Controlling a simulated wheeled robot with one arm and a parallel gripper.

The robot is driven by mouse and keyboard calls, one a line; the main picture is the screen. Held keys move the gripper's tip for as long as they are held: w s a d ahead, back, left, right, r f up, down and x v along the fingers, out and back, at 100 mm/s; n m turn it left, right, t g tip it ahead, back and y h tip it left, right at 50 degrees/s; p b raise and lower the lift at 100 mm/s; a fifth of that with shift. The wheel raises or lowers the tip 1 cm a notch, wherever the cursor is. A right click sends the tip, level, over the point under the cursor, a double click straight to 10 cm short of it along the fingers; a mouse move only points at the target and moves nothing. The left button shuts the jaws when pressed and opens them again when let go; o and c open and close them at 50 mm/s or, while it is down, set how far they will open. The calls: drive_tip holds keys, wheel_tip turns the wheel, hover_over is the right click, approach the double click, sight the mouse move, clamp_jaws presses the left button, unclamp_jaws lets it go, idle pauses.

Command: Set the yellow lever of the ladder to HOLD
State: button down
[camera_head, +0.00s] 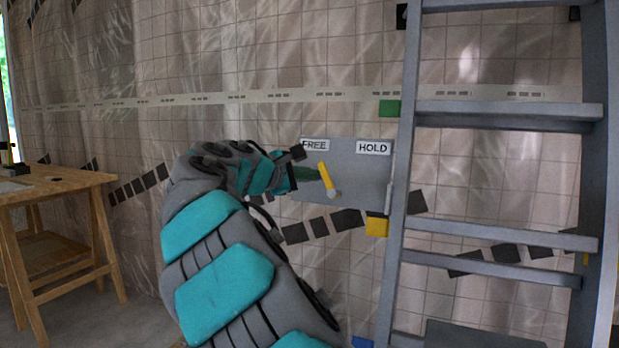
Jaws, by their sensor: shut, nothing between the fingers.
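The yellow lever (326,178) sits on a grey plate (366,167) fixed at the left side of the ladder (402,170). The lever pivots at its lower end and its upper end leans left, toward the FREE label (315,144). The HOLD label (373,147) is at the plate's upper right. My gripper (314,173) is shut and empty, just left of the lever. Its dark green fingertips are close to the lever's left side; I cannot tell whether they touch it. My arm hides the plate's left edge.
A wooden trestle table (60,187) stands at the far left. A tiled, plastic-covered wall (270,60) is behind the ladder. The plate's face right of the lever is clear.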

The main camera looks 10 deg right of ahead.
sight(347, 173)
drive_tip(key=m, duration=0.1)
drive_tip(key=d+r+m, duration=0.1)
drive_tip(key=m, duration=0.1)
drive_tip(key=d+m+g, duration=0.1)
drive_tip(key=m, duration=0.1)
drive_tip(key=shift+s+r+y, duration=0.3)
drive_tip(key=m, duration=0.1)
drive_tip(key=d+m, duration=0.1)
drive_tip(key=s+m+y+b, duration=0.1)
drive_tip(key=m, duration=0.1)
drive_tip(key=shift+d+r+g, duration=0.25)
drive_tip(key=shift+d+g, duration=0.05)
drive_tip(key=shift+d, duration=0.1)
drive_tip(key=shift+s+d+m+y+b, duration=0.15)
drive_tip(key=shift+s+d+m+b, duration=0.15)
drive_tip(key=shift+m, duration=0.35)
drive_tip(key=shift+s+d+m+y+b, duration=0.2)
drive_tip(key=shift+d+m+b, duration=0.1)
drive_tip(key=shift+m, duration=0.35)
drive_tip(key=shift+r, duration=0.15)
